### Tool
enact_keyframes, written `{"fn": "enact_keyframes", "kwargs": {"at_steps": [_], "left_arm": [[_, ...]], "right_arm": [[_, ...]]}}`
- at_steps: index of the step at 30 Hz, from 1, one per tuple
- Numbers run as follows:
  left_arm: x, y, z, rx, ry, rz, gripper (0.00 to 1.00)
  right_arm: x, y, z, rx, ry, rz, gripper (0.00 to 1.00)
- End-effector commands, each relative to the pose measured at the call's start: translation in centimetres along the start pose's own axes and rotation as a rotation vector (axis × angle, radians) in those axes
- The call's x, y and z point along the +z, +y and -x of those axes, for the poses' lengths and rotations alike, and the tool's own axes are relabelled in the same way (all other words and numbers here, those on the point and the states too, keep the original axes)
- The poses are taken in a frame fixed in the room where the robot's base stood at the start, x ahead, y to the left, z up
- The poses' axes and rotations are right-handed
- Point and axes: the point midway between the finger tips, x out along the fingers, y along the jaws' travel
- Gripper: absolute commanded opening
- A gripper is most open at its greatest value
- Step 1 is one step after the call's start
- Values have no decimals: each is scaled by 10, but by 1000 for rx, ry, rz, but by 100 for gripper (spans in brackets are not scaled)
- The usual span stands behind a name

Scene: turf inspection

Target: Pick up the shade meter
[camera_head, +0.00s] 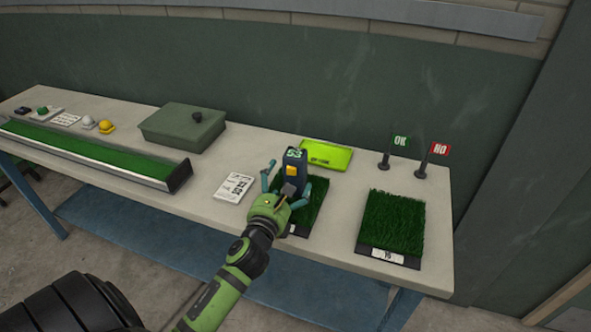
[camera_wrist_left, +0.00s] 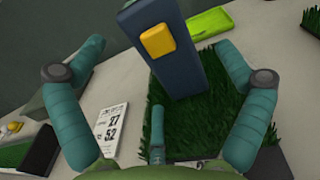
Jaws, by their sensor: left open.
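The shade meter (camera_head: 296,170) is a dark blue upright handheld device with a yellow button and a small display reading 53 at its top. It stands over the middle turf sample (camera_head: 318,196). In the left wrist view the meter (camera_wrist_left: 178,72) rises between the teal fingers of my left gripper (camera_wrist_left: 165,75). My left gripper (camera_head: 284,190) is open, with fingers on either side of the meter and gaps showing between them and it. The gripper hides part of the meter's lower end in the head view. My right gripper is not in view.
A second turf sample (camera_head: 392,222) lies to the right. A lime tray (camera_head: 327,154) and OK (camera_head: 400,142) and NG (camera_head: 439,149) flags stand behind. A printed card (camera_head: 233,188), green box (camera_head: 184,127) and long turf strip (camera_head: 90,150) are left.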

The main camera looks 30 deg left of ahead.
Motion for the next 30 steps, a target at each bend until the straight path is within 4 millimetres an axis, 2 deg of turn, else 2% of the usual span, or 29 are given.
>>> {"fn": "enact_keyframes", "kwargs": {"at_steps": [7, 12, 20, 21, 26, 27, 29, 30], "left_arm": [[-2, 0, -30, 2, 0, 4, 100], [-4, 0, -49, 1, 0, 2, 100], [-5, 0, -52, -1, 1, 2, 100], [-5, 0, -52, -1, 1, 2, 96], [-5, 0, -52, 0, 1, 2, 32], [-5, 0, -52, 0, 1, 2, 29], [-5, 0, -52, 0, 1, 1, 29], [-4, 0, -52, -1, -2, 2, 22]], "right_arm": [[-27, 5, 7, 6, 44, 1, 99], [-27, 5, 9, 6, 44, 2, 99], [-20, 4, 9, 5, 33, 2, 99], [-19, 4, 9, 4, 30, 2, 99], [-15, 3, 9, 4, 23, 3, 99], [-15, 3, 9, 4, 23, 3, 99], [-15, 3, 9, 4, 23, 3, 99], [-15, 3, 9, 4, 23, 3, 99]]}}
